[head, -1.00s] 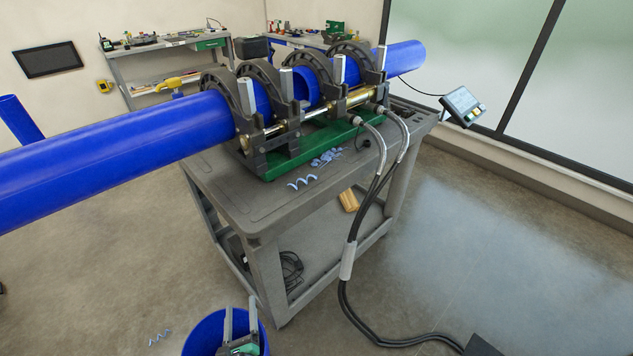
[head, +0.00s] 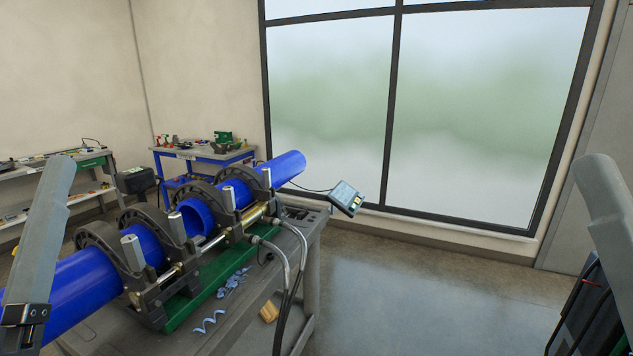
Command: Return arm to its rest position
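No fingertips of my left or right gripper show in the head view. A grey arm part (head: 45,230) with a black bracket at its lower end rises at the left edge. It hides part of the blue pipe near that edge. Another grey arm part (head: 603,205) stands at the right edge. What either hand holds cannot be seen. The blue pipe (head: 75,285) lies in the dark clamp rings (head: 103,243) of the fusion machine, with a gap between its two ends in the middle.
The cart (head: 240,325) carries the machine's green base (head: 190,310) and blue shavings (head: 208,322). Black hoses (head: 283,315) hang from its right side. A control screen (head: 346,197) is right of the pipe end. A blue bench (head: 205,155) stands behind. Floor (head: 440,285) at right is clear.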

